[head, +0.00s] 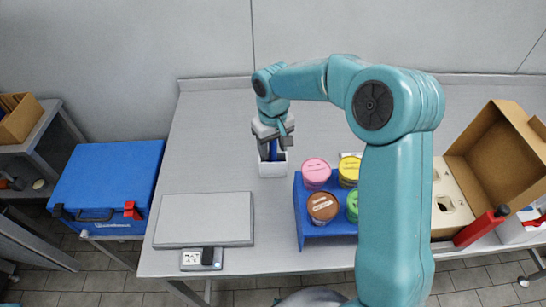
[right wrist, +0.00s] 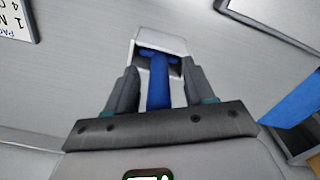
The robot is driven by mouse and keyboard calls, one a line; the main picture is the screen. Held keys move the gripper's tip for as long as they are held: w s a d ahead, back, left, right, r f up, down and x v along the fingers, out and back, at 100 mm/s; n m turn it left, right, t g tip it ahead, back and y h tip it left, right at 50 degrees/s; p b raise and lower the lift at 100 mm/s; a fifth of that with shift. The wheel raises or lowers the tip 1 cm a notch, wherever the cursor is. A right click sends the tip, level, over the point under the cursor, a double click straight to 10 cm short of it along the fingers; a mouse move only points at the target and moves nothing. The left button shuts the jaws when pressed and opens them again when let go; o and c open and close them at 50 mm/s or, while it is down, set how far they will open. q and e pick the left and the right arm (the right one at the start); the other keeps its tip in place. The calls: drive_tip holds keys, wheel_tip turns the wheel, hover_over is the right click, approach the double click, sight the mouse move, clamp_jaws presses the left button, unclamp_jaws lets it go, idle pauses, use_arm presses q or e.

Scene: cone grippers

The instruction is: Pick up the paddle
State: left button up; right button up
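The blue paddle (head: 273,152) stands in a small white holder (head: 272,169) on the grey table. In the right wrist view its blue handle (right wrist: 159,82) points up toward my gripper, and the rest sits in the white holder (right wrist: 160,43). My right gripper (head: 273,138) is above the holder, pointing down. In the right wrist view its dark fingers (right wrist: 160,88) are open, one on each side of the handle, with a gap on both sides. My left gripper is not in view.
A blue rack (head: 299,212) with several coloured-lid tubs stands right of the holder. A grey flat plate (head: 205,219) and a small scale (head: 202,259) lie at front left. An open cardboard box (head: 497,150) is at right. The table's back left is clear.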

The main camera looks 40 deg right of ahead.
drive_tip(key=shift+s, duration=0.1)
drive_tip(key=c, duration=0.5)
clamp_jaws()
